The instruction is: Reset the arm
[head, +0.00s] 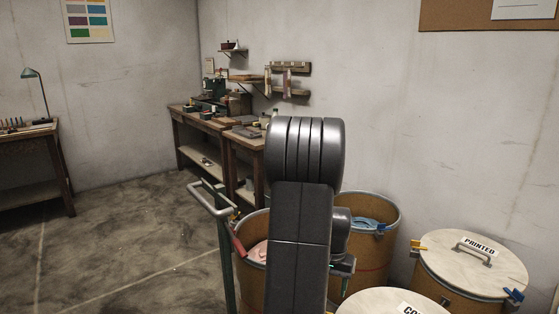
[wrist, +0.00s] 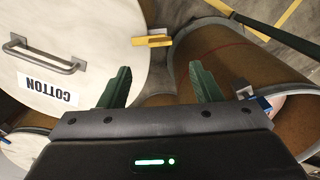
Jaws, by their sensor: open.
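My gripper (wrist: 160,66) shows in the wrist view with its two dark green fingers spread wide and nothing between them. It points down over the gap between the drum lid marked COTTON (wrist: 95,50) and a brown drum (wrist: 225,45). In the head view my raised arm fills the middle, and most of the gripper is hidden behind it. A small part with a green light shows low at its right side.
A lidded drum marked PRINTED (head: 450,258) stands at right. Open drums (head: 375,202) holding cloth stand behind and beside my arm. A green post with a handle (head: 222,240) rises left of it. Workbenches (head: 205,122) line the back wall. The floor at left is clear.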

